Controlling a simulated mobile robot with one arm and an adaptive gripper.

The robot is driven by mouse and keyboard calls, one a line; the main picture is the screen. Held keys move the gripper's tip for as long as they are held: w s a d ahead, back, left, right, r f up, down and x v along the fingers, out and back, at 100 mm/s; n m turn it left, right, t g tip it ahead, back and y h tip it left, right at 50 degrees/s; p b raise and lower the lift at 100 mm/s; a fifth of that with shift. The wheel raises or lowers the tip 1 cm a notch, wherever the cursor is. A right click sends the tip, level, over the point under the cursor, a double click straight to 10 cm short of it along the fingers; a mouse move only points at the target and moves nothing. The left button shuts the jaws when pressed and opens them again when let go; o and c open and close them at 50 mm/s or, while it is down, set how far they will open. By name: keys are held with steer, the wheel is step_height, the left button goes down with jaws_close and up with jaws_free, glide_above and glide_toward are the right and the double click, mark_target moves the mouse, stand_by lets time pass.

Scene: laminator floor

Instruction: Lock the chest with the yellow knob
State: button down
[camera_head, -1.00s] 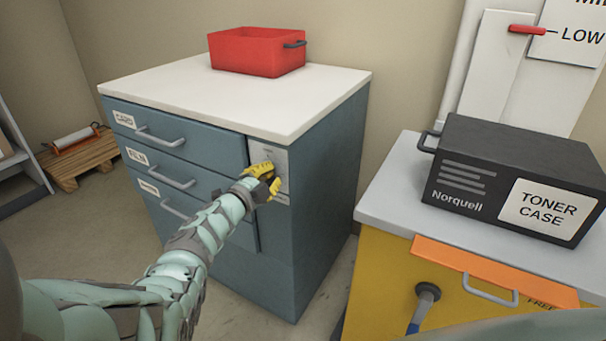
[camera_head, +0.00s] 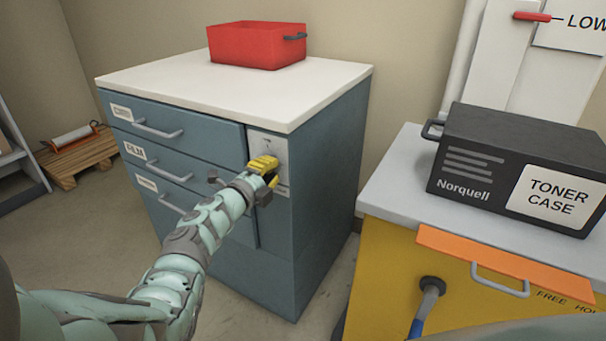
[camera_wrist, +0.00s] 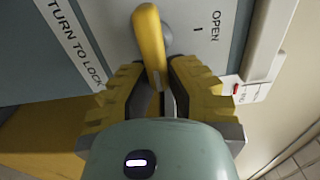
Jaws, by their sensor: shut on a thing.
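The chest (camera_head: 325,190) is a blue-grey drawer cabinet with a white top. A pale lock plate (camera_head: 283,150) sits at the upper right of its front. In the wrist view the yellow knob (camera_wrist: 150,38) is a bar handle in front of a grey round hub. The plate reads "TURN TO LOCK" to its left and "OPEN" with a short mark to its right. My gripper (camera_wrist: 156,88) has yellow-padded fingers on both sides of the knob's near end and is shut on it. In the head view my gripper (camera_head: 263,170) largely hides the knob.
A red bin (camera_head: 255,48) stands on the chest's top. At right a black toner case (camera_head: 465,170) sits on a yellow cabinet (camera_head: 385,265) with an orange strip and a protruding handle. Floor shows between the cabinets. A pallet (camera_head: 85,160) lies at far left.

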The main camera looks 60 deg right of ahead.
steer(key=shift+f, duration=0.15)
steer(key=c, duration=0.9)
jaws_free()
steer(key=shift+d, duration=0.1)
steer(key=shift+c, duration=0.2)
steer(key=shift+a, duration=0.8)
steer(key=s+a, duration=0.1)
steer(key=a, duration=0.9)
steer(key=shift+a, duration=0.25)
